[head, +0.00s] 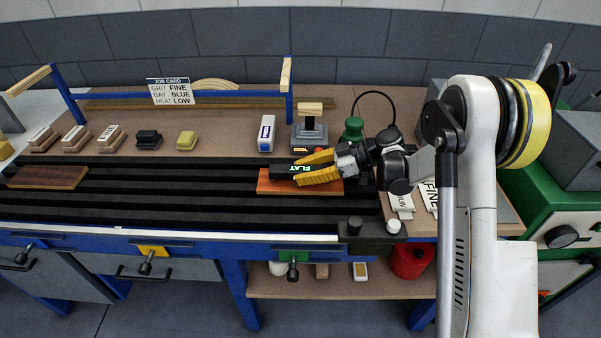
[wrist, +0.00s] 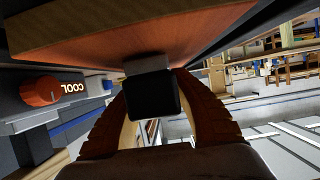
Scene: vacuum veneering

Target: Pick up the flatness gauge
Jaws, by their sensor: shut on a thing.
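In the wrist view, the gauge's black end (wrist: 152,97) sits between the two fingers of my gripper (wrist: 152,85). A reddish-brown board (head: 325,187) lies under the gauge; its face also fills the top of the wrist view (wrist: 150,40). I cannot tell whether the gauge touches the board.
A darker wood panel (head: 48,178) lies at the bed's left end. The bed's middle is clear.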

